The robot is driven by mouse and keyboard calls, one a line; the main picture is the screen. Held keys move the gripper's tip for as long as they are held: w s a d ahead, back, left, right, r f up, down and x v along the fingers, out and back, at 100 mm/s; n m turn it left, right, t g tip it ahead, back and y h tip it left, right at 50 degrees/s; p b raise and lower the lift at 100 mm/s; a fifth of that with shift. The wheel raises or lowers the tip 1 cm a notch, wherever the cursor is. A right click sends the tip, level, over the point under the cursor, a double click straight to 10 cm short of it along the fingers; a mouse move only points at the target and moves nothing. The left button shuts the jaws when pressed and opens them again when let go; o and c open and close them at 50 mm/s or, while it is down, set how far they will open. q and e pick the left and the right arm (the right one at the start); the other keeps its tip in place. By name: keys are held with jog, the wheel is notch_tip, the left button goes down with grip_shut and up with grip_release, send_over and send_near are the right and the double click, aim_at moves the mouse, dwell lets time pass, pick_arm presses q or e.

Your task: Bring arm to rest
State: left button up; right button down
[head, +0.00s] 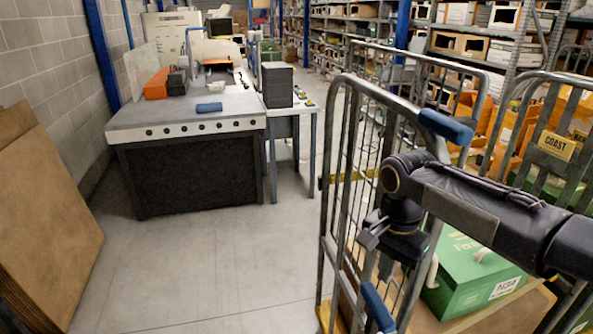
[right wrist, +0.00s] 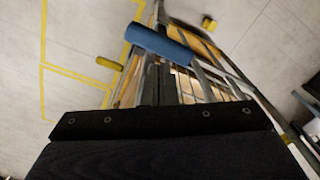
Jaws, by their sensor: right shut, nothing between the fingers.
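My right arm (head: 480,205) reaches in from the right edge of the head view, over a metal roll cage (head: 345,150). My right gripper (head: 378,270) hangs from its wrist, pointing down among the cage bars in the picture. It is shut and empty. I cannot tell whether it touches the bars. In the right wrist view, its dark fingers (right wrist: 155,88) show close together in front of the cage, near a blue handle grip (right wrist: 160,44). My left gripper and left arm are not in the head view.
A green box (head: 475,270) sits in the cage below my right forearm. A second cage with a COAST sign (head: 556,145) stands at the right. A workbench (head: 185,122) stands ahead. Brown boards (head: 40,215) lean at the left. The floor (head: 215,255) between is clear.

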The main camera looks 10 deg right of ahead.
jog(key=s+a+f+n+t+y, duration=0.2)
jog(key=s+f+n, duration=0.1)
jog(key=s, duration=0.5)
jog(key=s+a+f+n+t+y, duration=0.1)
jog(key=s+a+f+n+t, duration=0.1)
jog(key=s+n, duration=0.4)
jog(key=s+t, duration=0.1)
jog(key=s, duration=0.1)
jog(key=shift+s+f+t+y, duration=0.3)
jog(key=shift+s+f+y, duration=0.1)
